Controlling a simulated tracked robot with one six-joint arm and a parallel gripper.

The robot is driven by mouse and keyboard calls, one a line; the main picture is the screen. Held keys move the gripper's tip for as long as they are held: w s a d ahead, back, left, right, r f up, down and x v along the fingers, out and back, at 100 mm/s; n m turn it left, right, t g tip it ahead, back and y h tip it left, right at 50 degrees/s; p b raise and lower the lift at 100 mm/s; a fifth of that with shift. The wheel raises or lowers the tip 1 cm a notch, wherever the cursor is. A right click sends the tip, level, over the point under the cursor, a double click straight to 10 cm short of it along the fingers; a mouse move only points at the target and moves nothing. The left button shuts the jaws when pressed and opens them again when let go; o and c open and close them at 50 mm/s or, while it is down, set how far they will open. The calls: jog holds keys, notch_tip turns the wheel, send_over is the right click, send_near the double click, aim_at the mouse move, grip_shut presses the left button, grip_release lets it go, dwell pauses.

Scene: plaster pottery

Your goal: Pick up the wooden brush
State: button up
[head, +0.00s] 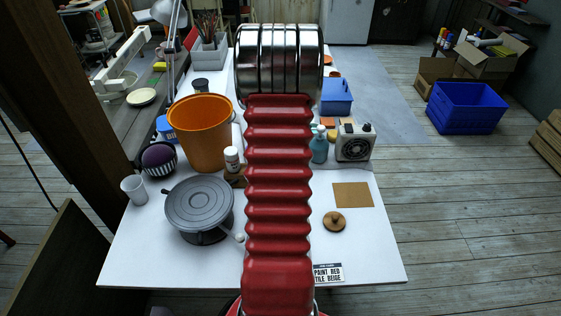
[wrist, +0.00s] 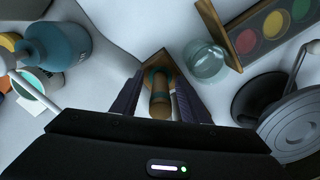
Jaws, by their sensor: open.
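In the wrist view, a wooden brush (wrist: 159,103) appears between my fingers: a rounded tan handle, a teal band and a broader brown part toward the top. Its details are small and partly dark. My gripper (wrist: 160,82) is open, with one dark ribbed finger on each side of the handle. I cannot tell whether either finger touches it. In the head view my red arm covers the middle of the table, and the brush and gripper do not show there.
A teal bottle (wrist: 54,48) stands left of my gripper. A glass jar (wrist: 205,62), a paint palette (wrist: 236,38) and a grey turntable (wrist: 298,125) lie right. In the head view, an orange bucket (head: 200,140) and a fan box (head: 355,141) flank my arm.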

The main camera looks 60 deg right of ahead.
jog(key=shift+c, duration=0.5)
grip_shut()
notch_tip(320, 180, up, 10)
jog(key=shift+r, duration=0.1)
dwell(0.6)
dwell(0.5)
